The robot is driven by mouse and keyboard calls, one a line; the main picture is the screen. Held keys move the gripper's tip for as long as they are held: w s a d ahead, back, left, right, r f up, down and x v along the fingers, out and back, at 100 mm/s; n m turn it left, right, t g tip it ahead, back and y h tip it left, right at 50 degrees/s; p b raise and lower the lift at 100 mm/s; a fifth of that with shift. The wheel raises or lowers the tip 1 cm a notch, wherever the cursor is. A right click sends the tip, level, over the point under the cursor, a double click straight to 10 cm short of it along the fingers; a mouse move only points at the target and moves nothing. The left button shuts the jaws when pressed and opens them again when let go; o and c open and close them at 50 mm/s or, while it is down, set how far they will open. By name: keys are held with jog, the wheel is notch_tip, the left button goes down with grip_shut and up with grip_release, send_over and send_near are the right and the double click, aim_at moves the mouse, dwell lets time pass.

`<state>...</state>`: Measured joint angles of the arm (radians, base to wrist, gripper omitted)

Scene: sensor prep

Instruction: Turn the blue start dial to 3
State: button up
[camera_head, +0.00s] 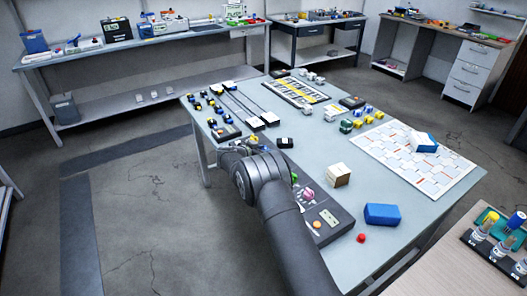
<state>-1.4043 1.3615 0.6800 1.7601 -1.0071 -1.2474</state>
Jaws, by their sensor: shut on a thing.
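The dark control panel (325,222) lies along the near left edge of the grey worktable (375,215). Its near part shows a pale plate with small buttons, a pink knob (308,194) and a green piece. My arm crosses in front of the panel and covers much of it. My gripper (231,155) is low over the panel's far left end, mostly hidden behind my own wrist. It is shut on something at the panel. The blue start dial does not show; it is behind my wrist and gripper, and its setting cannot be read.
A white patterned mat (385,148) lies further right. Black blocks (284,142) and cables lie beyond the gripper.

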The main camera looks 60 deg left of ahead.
jog(key=shift+a+m+t+h, duration=0.15)
jog(key=shift+m+t+h, duration=0.15)
jog(key=shift+m+h, duration=1.3)
jog(key=shift+h, duration=0.2)
jog(key=o, duration=1)
jog(key=shift+c, duration=0.2)
jog(key=v, duration=1.7)
jog(key=shift+s, duration=0.25)
jog(key=shift+r, duration=0.1)
